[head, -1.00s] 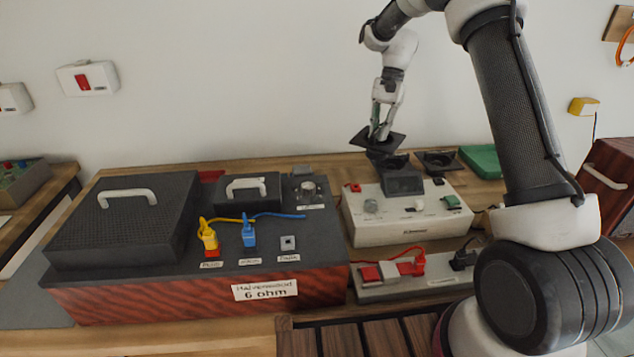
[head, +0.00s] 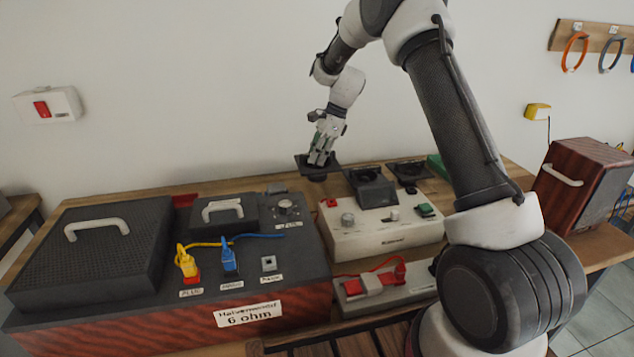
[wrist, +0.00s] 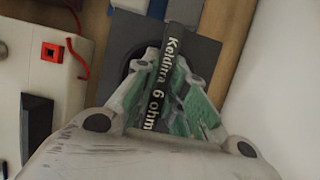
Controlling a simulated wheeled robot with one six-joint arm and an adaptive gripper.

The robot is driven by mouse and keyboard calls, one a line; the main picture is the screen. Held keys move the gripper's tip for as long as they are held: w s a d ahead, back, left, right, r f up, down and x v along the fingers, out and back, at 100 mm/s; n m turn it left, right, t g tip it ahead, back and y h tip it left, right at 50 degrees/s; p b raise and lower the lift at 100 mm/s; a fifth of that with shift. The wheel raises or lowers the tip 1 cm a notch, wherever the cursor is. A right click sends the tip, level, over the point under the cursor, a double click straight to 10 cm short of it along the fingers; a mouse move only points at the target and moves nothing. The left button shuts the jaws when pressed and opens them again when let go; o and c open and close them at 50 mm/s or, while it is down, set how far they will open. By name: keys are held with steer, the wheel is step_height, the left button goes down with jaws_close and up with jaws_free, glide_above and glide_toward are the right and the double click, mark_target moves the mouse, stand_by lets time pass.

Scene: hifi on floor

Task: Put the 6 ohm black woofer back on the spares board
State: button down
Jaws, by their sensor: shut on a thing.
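A black square woofer (head: 309,167) is held in my gripper (head: 320,157), low over the wooden bench behind the white unit. In the wrist view my gripper (wrist: 165,95) has its green-padded fingers closed on a dark bar across the woofer plate (wrist: 203,62). The bar carries white text that reads roughly "Kelditra 6 ohm". Whether the woofer touches the surface below cannot be told. I cannot tell for sure which surface is the spares board.
A black sloped holder (head: 371,191) and a black square part with a round opening (head: 409,172) stand right of my gripper. The white unit (head: 385,232) is in front. A large speaker cabinet (head: 272,312) marked 6 ohm lies left, with yellow and blue plugs.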

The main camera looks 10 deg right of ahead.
steer(key=shift+f, duration=3.55)
steer(key=shift+f, duration=0.15)
